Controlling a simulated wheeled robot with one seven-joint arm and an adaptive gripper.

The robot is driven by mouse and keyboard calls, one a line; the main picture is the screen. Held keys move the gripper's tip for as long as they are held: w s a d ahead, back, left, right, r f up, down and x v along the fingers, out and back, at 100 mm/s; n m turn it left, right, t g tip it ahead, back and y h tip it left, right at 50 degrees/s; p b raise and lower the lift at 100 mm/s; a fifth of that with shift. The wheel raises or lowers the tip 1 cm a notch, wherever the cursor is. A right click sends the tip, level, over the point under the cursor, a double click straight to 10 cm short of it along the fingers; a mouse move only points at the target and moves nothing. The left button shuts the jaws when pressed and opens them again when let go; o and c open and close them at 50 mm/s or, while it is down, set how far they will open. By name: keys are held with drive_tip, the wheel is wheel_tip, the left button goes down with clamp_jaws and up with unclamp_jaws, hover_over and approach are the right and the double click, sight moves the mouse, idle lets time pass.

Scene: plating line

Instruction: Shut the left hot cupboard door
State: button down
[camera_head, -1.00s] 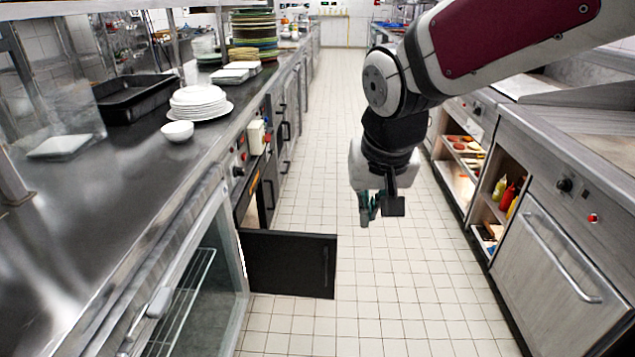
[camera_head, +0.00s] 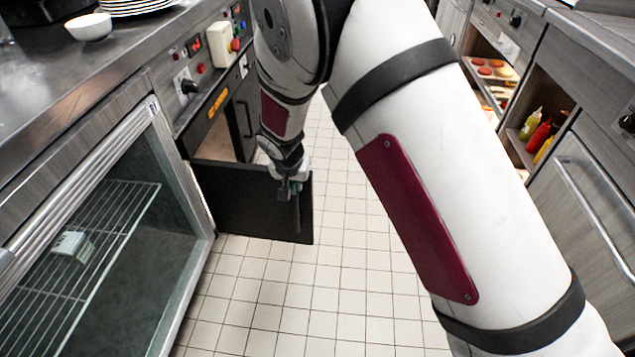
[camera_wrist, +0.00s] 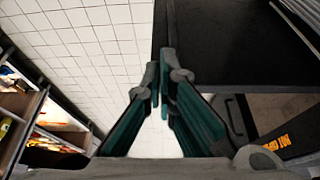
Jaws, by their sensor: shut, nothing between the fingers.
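The left hot cupboard door (camera_head: 245,200) is a black panel standing open. It juts from the left counter into the aisle, and a dark bar handle shows near its free edge. In the wrist view the door (camera_wrist: 235,50) fills the upper right. My gripper (camera_head: 289,190) is shut and empty, at the door's free end by the handle. In the wrist view my fingertips (camera_wrist: 160,78) overlap the foot of a grey bar along the door's edge. I cannot tell whether they touch it. My gripper hides part of the door's upper edge.
A glass-fronted cabinet (camera_head: 140,240) with wire shelves stands at the near left. The tiled aisle floor (camera_head: 330,270) is clear. Counters with sauce bottles (camera_head: 537,137) line the right.

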drive_tip(key=b, duration=0.3)
approach(304, 187)
drive_tip(key=s+f, duration=0.4)
drive_tip(key=f, duration=0.1)
drive_tip(key=shift+w+d+f+b, duration=0.1)
drive_tip(key=shift+w+d+b, duration=0.15)
drive_tip(key=shift+w, duration=0.8)
drive_tip(key=shift+w+d+f+b, duration=0.1)
drive_tip(key=shift+w+f+b, duration=0.1)
drive_tip(key=shift+w, duration=0.8)
